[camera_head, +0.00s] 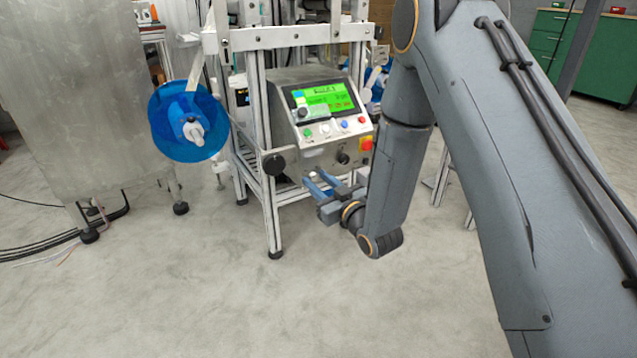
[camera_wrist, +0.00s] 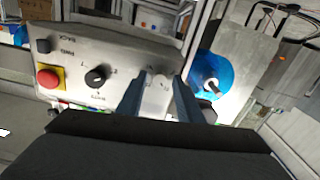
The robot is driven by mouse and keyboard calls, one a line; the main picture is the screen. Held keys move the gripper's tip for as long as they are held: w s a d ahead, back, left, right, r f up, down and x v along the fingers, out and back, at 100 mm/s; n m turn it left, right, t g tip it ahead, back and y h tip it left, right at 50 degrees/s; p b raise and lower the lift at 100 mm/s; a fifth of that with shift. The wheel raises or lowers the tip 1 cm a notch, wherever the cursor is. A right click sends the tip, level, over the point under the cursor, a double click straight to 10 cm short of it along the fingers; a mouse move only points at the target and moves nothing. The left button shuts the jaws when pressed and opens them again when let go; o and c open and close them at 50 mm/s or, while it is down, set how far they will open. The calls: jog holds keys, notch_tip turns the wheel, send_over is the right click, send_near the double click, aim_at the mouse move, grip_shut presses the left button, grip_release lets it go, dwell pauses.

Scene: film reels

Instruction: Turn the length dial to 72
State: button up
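The control box (camera_head: 300,120) has a green-lit screen (camera_head: 322,97) whose digits are too small to read. A black knob (camera_head: 343,157) is on its lower front and also shows in the wrist view (camera_wrist: 97,76). Another larger black knob (camera_head: 275,164) sits at the box's lower left corner. Which one is the length dial, I cannot tell. My gripper (camera_head: 319,180) is in front of the box's lower part. In the wrist view its two fingers (camera_wrist: 157,98) stand apart, with a pale patch between them. I see no knob held, and the black front knob is outside the fingers.
A red stop button (camera_wrist: 48,77) on a yellow plate is near the front knob. Small coloured buttons (camera_head: 345,124) line the box's ledge. A blue film reel (camera_head: 178,125) stands left of the box, near a large metal cabinet (camera_head: 75,90). The floor in front is clear.

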grip_shut()
jog(key=shift+m+p, duration=0.3)
jog(key=shift+p, duration=0.15)
jog(key=shift+s+r+m+p, duration=0.1)
jog(key=shift+m+p, duration=0.95)
jog(key=shift+m, duration=0.05)
jog(key=m+p, duration=0.7)
jog(key=m, duration=0.1)
jog(key=shift+m, duration=0.4)
jog(key=shift+m+p, duration=1.2)
jog(key=shift+m, duration=0.8)
